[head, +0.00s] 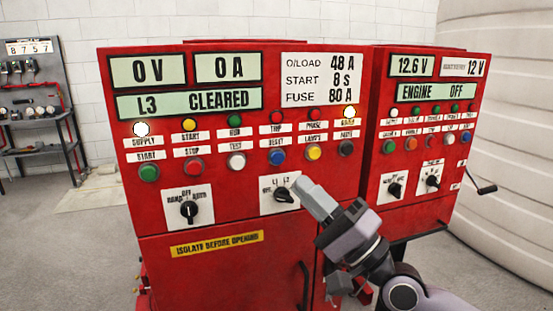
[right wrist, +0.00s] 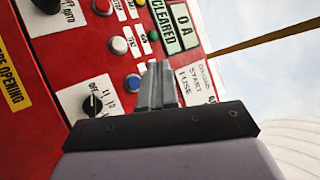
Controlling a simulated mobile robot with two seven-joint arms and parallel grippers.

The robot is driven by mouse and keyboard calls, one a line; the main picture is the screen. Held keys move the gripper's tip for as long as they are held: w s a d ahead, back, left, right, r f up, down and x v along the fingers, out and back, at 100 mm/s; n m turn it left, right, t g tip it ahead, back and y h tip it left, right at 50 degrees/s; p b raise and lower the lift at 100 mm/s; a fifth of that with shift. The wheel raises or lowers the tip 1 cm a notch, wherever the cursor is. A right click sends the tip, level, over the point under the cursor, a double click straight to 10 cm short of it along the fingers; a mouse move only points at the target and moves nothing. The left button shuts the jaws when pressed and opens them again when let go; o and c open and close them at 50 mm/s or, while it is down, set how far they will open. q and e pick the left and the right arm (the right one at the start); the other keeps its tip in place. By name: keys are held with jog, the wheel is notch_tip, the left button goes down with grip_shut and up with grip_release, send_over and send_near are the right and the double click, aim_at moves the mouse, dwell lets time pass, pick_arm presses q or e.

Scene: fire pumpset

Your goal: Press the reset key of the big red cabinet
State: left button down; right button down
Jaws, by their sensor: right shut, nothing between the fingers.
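The big red cabinet (head: 220,220) stands in front of me, with displays reading 0 V, 0 A and "L3 CLEARED". Its reset key is a blue round button (head: 277,156) under a label reading RESET, between a white and a yellow button. In the right wrist view the blue button (right wrist: 132,83) shows just left of the fingers. My right gripper (head: 303,186) is shut and empty, below and right of the blue button in the head view, beside the L1/L2 selector. In the wrist view its fingertips (right wrist: 158,66) appear apart from the button. My left gripper is not in view.
A smaller red cabinet (head: 412,150) reading "ENGINE OFF" adjoins on the right, with its own buttons and a crank handle. A selector knob (head: 283,194) sits close to my right fingers. A grey tool rack (head: 36,100) stands far left; a large pale tank (head: 500,130) stands right.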

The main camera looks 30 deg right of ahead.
jog(key=b, duration=0.4)
send_near(278, 158)
jog(key=shift+w+a+r, duration=0.85)
jog(key=shift+r, duration=0.25)
jog(key=shift+w+a+r, duration=0.8)
jog(key=shift+a+r, duration=0.1)
jog(key=shift+r, duration=0.2)
jog(key=shift+w+d, duration=0.1)
jog(key=shift+w, duration=0.35)
jog(key=shift+w+d+b, duration=0.1)
jog(key=shift+w+b, duration=0.25)
dwell(0.7)
dwell(0.3)
jog(key=shift+s+p, duration=0.55)
jog(key=shift+s, duration=0.25)
